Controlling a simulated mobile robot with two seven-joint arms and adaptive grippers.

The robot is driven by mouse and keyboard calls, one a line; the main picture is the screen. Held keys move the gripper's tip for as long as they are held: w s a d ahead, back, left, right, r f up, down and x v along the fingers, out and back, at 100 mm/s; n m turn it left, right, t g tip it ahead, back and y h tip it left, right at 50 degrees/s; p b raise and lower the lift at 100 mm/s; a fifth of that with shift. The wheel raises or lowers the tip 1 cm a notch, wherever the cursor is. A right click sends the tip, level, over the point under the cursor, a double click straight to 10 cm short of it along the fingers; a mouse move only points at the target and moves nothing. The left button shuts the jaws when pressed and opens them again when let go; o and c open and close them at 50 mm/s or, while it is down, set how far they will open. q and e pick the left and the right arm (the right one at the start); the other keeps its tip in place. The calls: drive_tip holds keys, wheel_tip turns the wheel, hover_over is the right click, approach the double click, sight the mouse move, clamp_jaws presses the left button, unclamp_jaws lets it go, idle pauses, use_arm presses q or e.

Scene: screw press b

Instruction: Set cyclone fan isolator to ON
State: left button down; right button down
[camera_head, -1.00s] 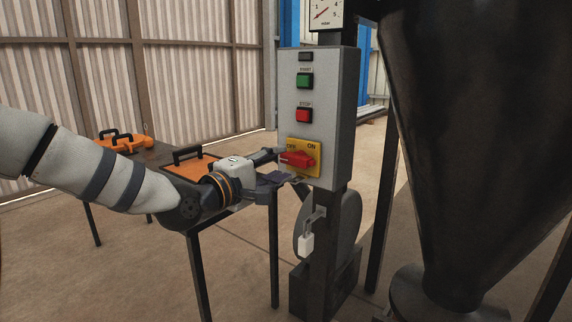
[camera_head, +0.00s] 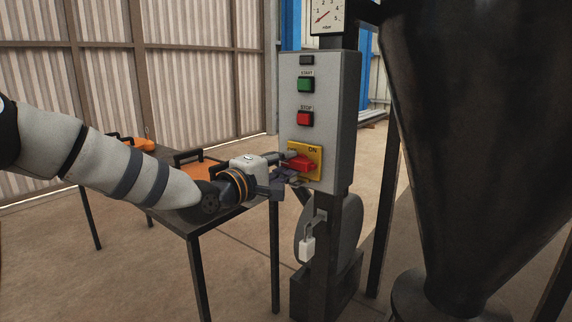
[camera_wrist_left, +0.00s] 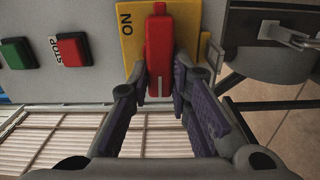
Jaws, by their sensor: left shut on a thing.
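The isolator is a red handle (camera_head: 301,163) on a yellow plate (camera_head: 318,150) low on the grey control box. ON is printed at the plate's upper right; the OFF mark is mostly hidden behind my gripper in the head view. The handle lies about horizontal in the head view. My left gripper (camera_head: 289,167) is at the handle's left end. In the left wrist view, its two fingers (camera_wrist_left: 160,88) stand on either side of the red handle (camera_wrist_left: 158,40), shut on its near end. The yellow plate (camera_wrist_left: 131,35) shows the ON label there. My right gripper is not in view.
The grey box (camera_head: 335,120) carries a green START button (camera_head: 306,85) and a red STOP button (camera_head: 304,118) above the isolator. A dark table (camera_head: 180,218) with orange items stands left; a large black hopper (camera_head: 470,130) stands right.

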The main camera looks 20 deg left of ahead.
use_arm(q)
drive_tip(key=shift+r, duration=0.15)
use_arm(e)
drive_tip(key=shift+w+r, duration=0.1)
use_arm(q)
drive_tip(key=m+p, duration=0.1)
drive_tip(key=m, duration=0.2)
drive_tip(key=r+m+p, duration=0.1)
drive_tip(key=m, duration=0.2)
drive_tip(key=m+p, duration=0.1)
drive_tip(key=m, duration=0.2)
drive_tip(key=shift+s+d+r+m+p, duration=0.15)
drive_tip(key=shift+d+r+m+p, duration=0.1)
drive_tip(key=shift+d+m+p, duration=0.05)
drive_tip(key=m, duration=0.1)
drive_tip(key=m+p, duration=0.1)
drive_tip(key=m, duration=0.3)
drive_tip(key=shift+s+d+r, duration=0.1)
drive_tip(key=shift+d, duration=0.2)
drive_tip(key=shift+d+m+p, duration=0.15)
drive_tip(key=shift+m+p, duration=0.4)
drive_tip(key=shift+m, duration=0.95)
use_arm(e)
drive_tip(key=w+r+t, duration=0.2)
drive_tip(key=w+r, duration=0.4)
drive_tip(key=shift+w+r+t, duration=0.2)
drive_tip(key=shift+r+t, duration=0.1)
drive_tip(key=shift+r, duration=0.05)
